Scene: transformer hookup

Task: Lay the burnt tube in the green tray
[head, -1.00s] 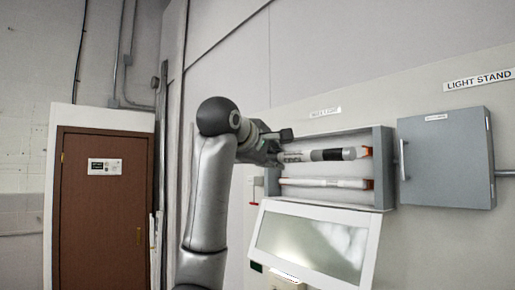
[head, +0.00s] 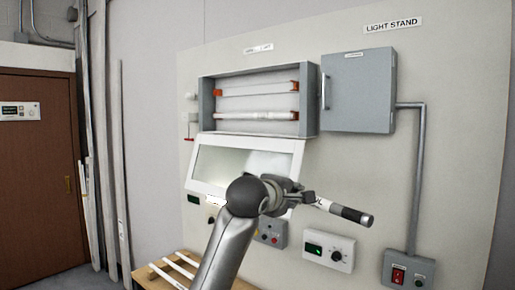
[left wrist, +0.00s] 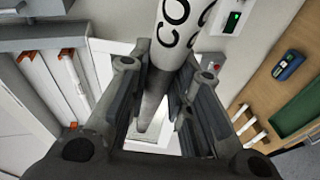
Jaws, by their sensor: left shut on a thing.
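The burnt tube (head: 335,208) is white with printed lettering and a dark band near its far end. My left gripper (head: 304,198) is shut on it and holds it in the air in front of the wall panel, tilted slightly down to the right. In the left wrist view the tube (left wrist: 185,28) runs between the fingers of my left gripper (left wrist: 160,95). The green tray (left wrist: 303,108) shows at the right edge of the left wrist view, on a wooden bench, apart from the tube. It is not visible in the head view. My right gripper is not in view.
An open grey light box (head: 208,103) with orange end holders and a white tube (head: 255,115) hangs on the wall. A grey cabinet (head: 357,92) is beside it. White rods lie on the wooden bench (head: 148,282), and a blue device (left wrist: 288,66) is near the green tray.

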